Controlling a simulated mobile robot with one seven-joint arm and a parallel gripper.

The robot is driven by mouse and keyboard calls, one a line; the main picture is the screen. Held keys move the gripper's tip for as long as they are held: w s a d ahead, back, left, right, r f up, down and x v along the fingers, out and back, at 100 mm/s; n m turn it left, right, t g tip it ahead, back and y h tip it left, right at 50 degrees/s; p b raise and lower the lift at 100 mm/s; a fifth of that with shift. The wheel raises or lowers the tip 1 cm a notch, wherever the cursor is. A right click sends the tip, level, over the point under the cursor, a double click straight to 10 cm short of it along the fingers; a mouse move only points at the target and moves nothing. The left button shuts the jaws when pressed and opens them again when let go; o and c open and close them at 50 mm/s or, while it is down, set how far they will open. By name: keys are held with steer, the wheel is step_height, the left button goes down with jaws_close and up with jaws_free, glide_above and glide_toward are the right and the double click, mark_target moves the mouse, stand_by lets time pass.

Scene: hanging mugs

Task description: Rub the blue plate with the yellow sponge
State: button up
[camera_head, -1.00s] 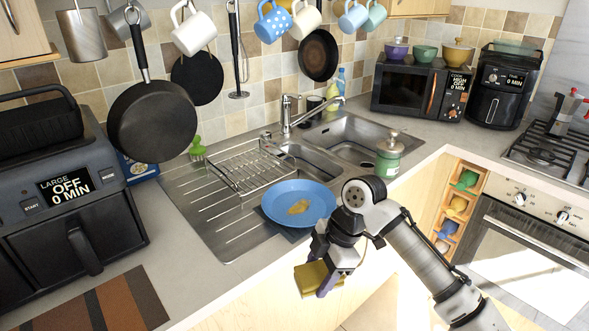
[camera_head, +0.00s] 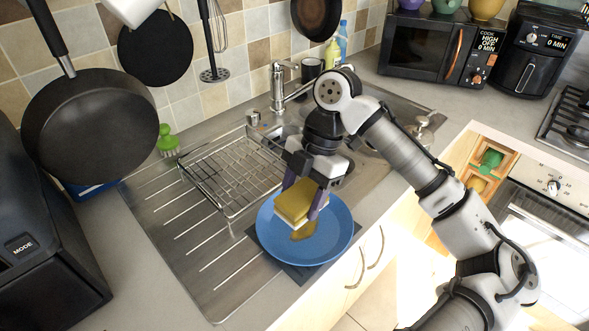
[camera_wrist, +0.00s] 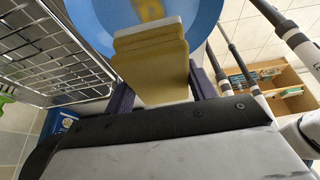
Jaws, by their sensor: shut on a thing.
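The blue plate (camera_head: 332,241) lies by the counter's front edge, on a dark mat, with a brownish-yellow stain (camera_head: 304,231) near its middle. My gripper (camera_head: 303,199) is shut on the yellow sponge (camera_head: 295,197), which has a pale layer on its underside. In the head view the sponge is over the plate, overlapping the stain's upper part. I cannot tell whether it touches the plate. In the wrist view the sponge (camera_wrist: 150,65) sits between my fingers, with the plate (camera_wrist: 95,20) beyond it.
A wire dish rack (camera_head: 232,172) stands just left of the plate on the steel drainboard (camera_head: 205,250). The sink and tap (camera_head: 279,88) are behind my arm. A black pan (camera_head: 90,125) hangs at the left. A green brush (camera_head: 168,142) stands near the wall.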

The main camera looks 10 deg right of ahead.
steer(key=shift+w, duration=0.4)
steer(key=shift+s+r, duration=0.1)
steer(key=shift+s, duration=0.1)
steer(key=shift+a+r+p, duration=0.1)
steer(key=shift+r+p, duration=0.05)
steer(key=shift+p, duration=0.15)
steer(key=b, duration=0.5)
glide_toward(304, 228)
steer(key=shift+s+a+f, duration=0.5)
steer(key=shift+a+f, duration=0.2)
steer(key=shift+a, duration=0.05)
steer(key=shift+s+a+f, duration=0.45)
steer(key=shift+a+f, duration=0.3)
steer(key=shift+s+a+f, duration=0.5)
steer(key=shift+a+f, duration=0.2)
steer(key=shift+f+b, duration=0.45)
steer(key=shift+f, duration=0.2)
steer(key=shift+w+d+r+p, duration=0.1)
steer(key=shift+w+d+p, duration=0.25)
steer(key=shift+d, duration=0.3)
steer(key=shift+w+d+r+p, duration=0.1)
steer(key=shift+w+d+p, duration=0.1)
steer(key=shift+w+d, duration=0.4)
steer(key=shift+s+d, duration=0.1)
